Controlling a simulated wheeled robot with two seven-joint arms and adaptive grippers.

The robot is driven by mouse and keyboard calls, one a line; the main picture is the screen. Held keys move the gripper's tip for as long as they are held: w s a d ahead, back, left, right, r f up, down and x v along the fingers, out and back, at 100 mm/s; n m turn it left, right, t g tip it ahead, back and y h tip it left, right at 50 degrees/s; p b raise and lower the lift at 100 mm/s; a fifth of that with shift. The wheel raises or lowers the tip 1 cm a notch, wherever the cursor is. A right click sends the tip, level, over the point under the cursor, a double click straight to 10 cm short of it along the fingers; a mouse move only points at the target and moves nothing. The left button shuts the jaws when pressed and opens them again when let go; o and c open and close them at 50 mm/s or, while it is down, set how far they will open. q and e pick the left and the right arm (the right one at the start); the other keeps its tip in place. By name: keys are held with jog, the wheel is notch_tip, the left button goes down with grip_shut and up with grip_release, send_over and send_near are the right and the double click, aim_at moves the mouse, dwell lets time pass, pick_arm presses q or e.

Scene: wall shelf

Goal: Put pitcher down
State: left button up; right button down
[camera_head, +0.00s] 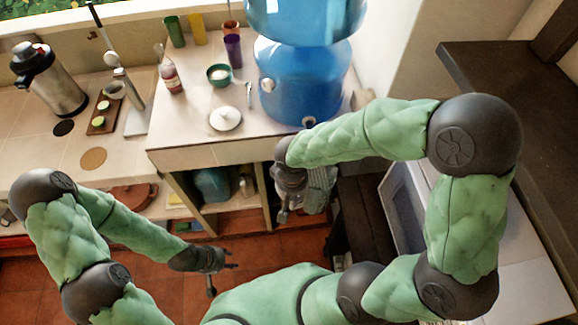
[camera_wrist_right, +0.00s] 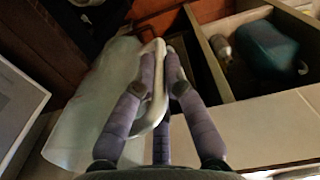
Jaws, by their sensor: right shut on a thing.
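A clear, whitish pitcher (camera_head: 319,190) hangs in front of the counter, at the right end of its lower shelves. My right gripper (camera_head: 283,205) is at the pitcher's left side. In the right wrist view, the fingers of my right gripper (camera_wrist_right: 164,62) are shut around the handle of the pitcher (camera_wrist_right: 88,105). The pitcher's body lies to the left of the fingers there. My left gripper (camera_head: 222,279) is low over the red floor, with its fingers apart and empty.
The tiled counter (camera_head: 185,135) carries a large blue water dispenser (camera_head: 300,80), a white lidded dish (camera_head: 225,118), a green bowl (camera_head: 219,74) and colored cups. Below it, open shelves (camera_head: 222,206) hold a teal container (camera_head: 212,184). A dark shelf (camera_head: 490,70) stands at right.

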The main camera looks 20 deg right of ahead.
jog(key=w+d+f, duration=0.1)
jog(key=w+d, duration=0.1)
jog(key=w, duration=0.9)
jog(key=shift+d+f, duration=0.25)
jog(key=shift+d, duration=0.1)
jog(key=shift+f+b, duration=0.1)
jog(key=shift+b, duration=0.25)
jog(key=c, duration=1.3)
grip_release()
notch_tip(320, 180, up, 12)
jog(key=p, duration=0.2)
